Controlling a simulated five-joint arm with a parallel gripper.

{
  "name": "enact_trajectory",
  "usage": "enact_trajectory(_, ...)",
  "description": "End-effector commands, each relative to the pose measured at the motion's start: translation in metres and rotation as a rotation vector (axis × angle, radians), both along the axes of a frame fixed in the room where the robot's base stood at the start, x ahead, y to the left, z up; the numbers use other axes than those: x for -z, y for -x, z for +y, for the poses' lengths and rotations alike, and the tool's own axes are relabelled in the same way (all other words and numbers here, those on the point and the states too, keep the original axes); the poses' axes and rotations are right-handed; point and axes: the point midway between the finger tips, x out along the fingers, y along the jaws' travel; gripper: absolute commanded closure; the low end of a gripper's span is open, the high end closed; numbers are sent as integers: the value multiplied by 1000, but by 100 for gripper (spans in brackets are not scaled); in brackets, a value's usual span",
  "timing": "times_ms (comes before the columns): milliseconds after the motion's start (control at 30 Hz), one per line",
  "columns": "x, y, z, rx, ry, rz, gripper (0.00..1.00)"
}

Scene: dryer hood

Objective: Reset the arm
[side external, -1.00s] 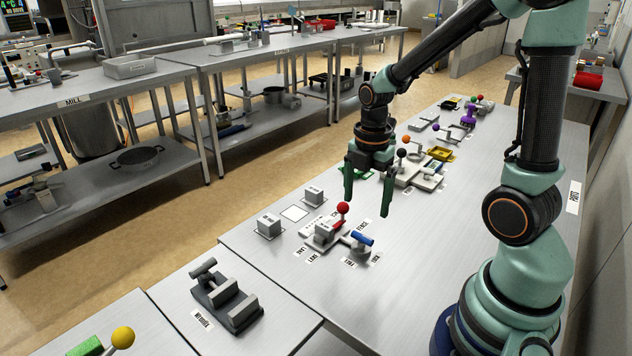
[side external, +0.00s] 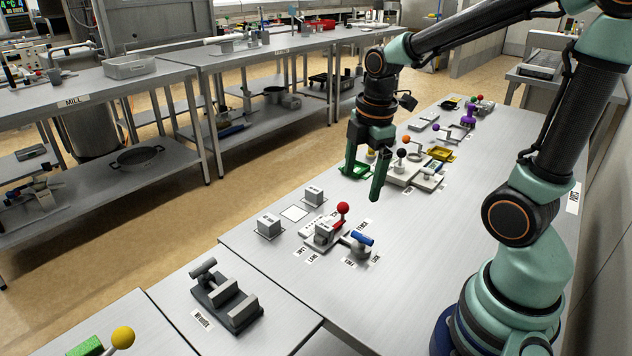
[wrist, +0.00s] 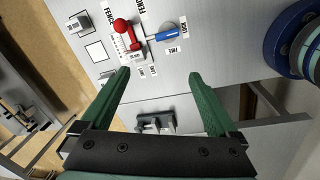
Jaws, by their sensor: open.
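My gripper (side external: 365,178) is open and empty, its green fingers pointing down above the metal bench (side external: 300,335). In the wrist view my gripper (wrist: 160,80) shows both fingers well apart with nothing between them. Below it, toward the front of the bench, stands a fixture with a red ball lever (side external: 343,208) and a blue handle (side external: 362,239). The fixture's red ball lever also shows at the top of the wrist view (wrist: 122,26), with the blue handle (wrist: 168,35) beside it. The gripper touches none of these.
Two grey blocks (side external: 269,224) (side external: 314,195) stand near a white square (side external: 294,213). A dark grey fixture (side external: 227,296) sits at front left. Several levers with coloured knobs, one orange (side external: 406,139), and a yellow tray (side external: 441,154) stand behind the gripper.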

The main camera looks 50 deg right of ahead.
Motion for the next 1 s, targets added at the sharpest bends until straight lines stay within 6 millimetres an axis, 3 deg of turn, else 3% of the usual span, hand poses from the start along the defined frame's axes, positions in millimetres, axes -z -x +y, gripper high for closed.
enact_trajectory(200,-29,5,26,405,-72,-150,5)
enact_trajectory(533,-59,18,58,958,-293,-312,5)
enact_trajectory(700,-65,21,65,1098,-368,-337,5)
enact_trajectory(1000,-65,22,66,1134,-385,-339,5)
